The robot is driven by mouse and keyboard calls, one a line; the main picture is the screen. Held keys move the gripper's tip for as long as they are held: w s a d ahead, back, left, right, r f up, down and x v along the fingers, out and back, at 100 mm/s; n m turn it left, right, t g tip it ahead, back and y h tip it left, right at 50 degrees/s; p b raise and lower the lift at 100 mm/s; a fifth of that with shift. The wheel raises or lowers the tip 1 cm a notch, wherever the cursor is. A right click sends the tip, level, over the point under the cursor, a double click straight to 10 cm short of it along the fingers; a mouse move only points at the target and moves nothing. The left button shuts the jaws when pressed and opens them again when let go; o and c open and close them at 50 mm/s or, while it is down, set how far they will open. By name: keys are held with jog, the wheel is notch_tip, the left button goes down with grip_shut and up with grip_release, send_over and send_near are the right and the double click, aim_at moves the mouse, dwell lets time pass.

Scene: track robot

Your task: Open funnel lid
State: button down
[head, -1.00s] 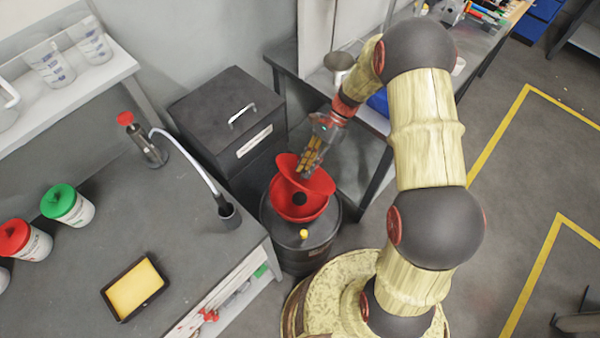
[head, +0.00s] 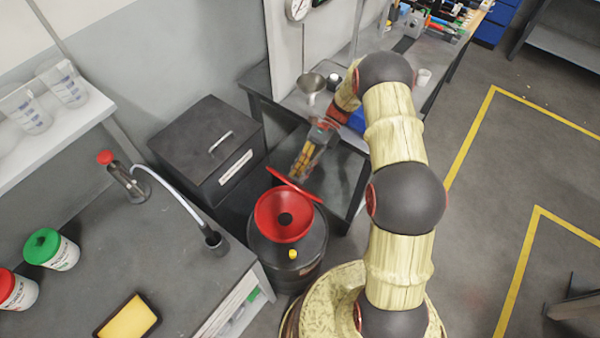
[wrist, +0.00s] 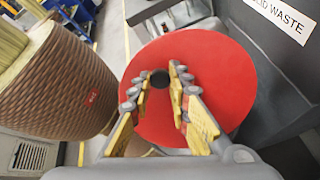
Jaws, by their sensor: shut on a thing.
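The red funnel (head: 283,219) sits on top of a dark drum (head: 312,245), its bowl and dark centre hole in full view. Its red lid (head: 296,187) is raised at the back rim and shows as a thin, nearly edge-on disc in the head view. My gripper (head: 300,172) is at the lid, on the side away from the bowl. In the wrist view a large red disc (wrist: 215,90), which looks like the lid, lies behind my gripper's fingers (wrist: 160,75). The fingers are shut on the lid; the exact contact is hard to see.
A dark box with a handle (head: 212,150) stands behind and left of the drum. A workbench (head: 130,235) with a tube bottle and a yellow-filled tray (head: 128,318) is at the left. A side table (head: 340,172) stands behind my arm. Open floor lies right.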

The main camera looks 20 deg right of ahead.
jog(key=shift+f, duration=0.1)
jog(key=c, duration=1.7)
grip_release()
jog(key=shift+o, duration=0.2)
jog(key=v, duration=1.2)
jog(key=shift+d, duration=0.1)
